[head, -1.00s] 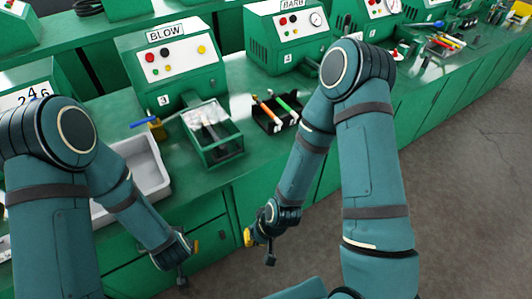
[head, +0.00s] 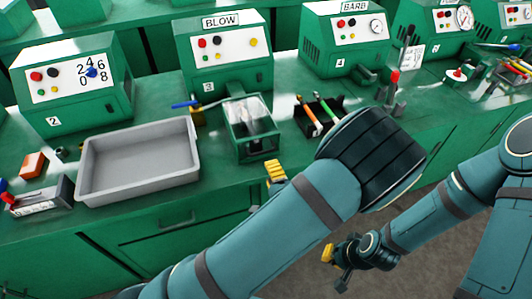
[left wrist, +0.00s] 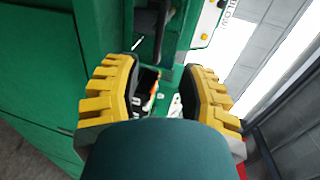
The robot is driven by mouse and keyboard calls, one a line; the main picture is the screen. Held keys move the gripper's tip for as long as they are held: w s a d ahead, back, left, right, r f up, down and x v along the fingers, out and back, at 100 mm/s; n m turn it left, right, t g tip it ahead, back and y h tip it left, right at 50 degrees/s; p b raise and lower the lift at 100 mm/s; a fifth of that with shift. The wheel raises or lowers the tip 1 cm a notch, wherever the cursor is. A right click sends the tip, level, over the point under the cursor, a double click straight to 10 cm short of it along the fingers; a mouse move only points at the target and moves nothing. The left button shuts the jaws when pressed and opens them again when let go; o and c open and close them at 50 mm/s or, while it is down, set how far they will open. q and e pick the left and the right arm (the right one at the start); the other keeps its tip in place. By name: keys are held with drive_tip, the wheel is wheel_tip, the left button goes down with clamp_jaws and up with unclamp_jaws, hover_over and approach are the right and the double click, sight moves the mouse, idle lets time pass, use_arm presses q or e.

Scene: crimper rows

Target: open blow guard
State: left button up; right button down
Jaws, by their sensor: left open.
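The blow guard (head: 250,128) is a clear-sided box with a green frame on the bench, in front of the machine labelled BLOW (head: 222,48). It looks closed in the head view, with grey contents behind its clear cover. My left gripper (head: 276,172) is at the bench's front edge, just below and right of the guard, apart from it. In the left wrist view my left gripper (left wrist: 165,95) is open and empty, its yellow fingers spread wide. My right gripper (head: 335,262) hangs low in front of the bench; its jaw state is unclear.
A grey tray (head: 140,197) stands left of the guard. A valve with a blue handle (head: 185,104) is between them. A black holder (head: 318,118) with orange and green tools stands close right of the guard. My left forearm covers the bench front.

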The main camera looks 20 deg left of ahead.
sight(261, 153)
use_arm(q)
drive_tip(key=b+x, duration=0.1)
drive_tip(key=x, duration=1)
drive_tip(key=shift+f, duration=0.1)
clamp_jaws()
